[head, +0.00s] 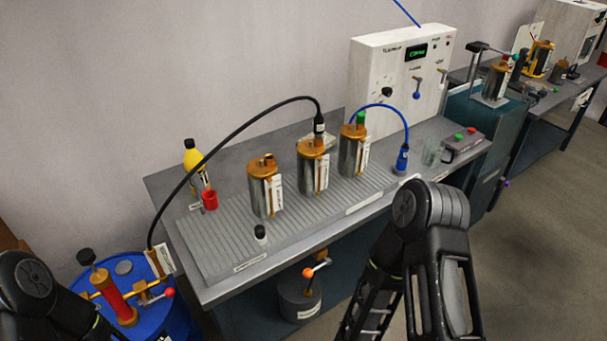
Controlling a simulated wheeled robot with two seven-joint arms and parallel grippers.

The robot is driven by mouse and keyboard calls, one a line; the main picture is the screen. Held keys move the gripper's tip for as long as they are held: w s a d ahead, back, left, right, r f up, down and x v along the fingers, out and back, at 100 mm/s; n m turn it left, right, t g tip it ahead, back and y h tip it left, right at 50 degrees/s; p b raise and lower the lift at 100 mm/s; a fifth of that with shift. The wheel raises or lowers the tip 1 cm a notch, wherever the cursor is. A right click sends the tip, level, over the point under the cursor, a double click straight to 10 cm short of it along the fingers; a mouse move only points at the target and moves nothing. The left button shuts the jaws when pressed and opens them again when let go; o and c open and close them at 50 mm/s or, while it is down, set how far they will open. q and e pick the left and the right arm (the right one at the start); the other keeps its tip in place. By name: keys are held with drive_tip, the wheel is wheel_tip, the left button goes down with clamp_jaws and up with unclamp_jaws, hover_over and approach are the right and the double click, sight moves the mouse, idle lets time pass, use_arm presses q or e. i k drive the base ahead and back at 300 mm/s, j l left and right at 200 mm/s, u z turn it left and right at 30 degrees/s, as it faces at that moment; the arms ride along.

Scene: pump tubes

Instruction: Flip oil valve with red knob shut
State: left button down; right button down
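A small red knob (168,293) sits on a brass valve fitting (146,293) at the top of the blue drum (178,322), at the lower left of the head view. A red pump cylinder (113,296) with a black cap stands beside it on the drum. Another valve with a red-orange ball knob (308,273) is on a dark canister (300,297) under the table. My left arm partly covers the drum's left side, and my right arm is in front at the lower right. Neither gripper's fingertips can be made out.
The grey table (208,291) bears several metal cylinders with brass lids, a red cup (209,200), a yellow bottle (194,165) and a white control box (400,75). A black hose (215,150) arches from the drum to the middle cylinder. Open floor (535,255) lies to the right.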

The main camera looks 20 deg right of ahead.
sight(169, 293)
drive_tip(key=k+j+u, duration=0.2)
drive_tip(key=j+u, duration=0.15)
drive_tip(key=j, duration=0.85)
drive_tip(key=j+u, duration=0.35)
drive_tip(key=j, duration=0.9)
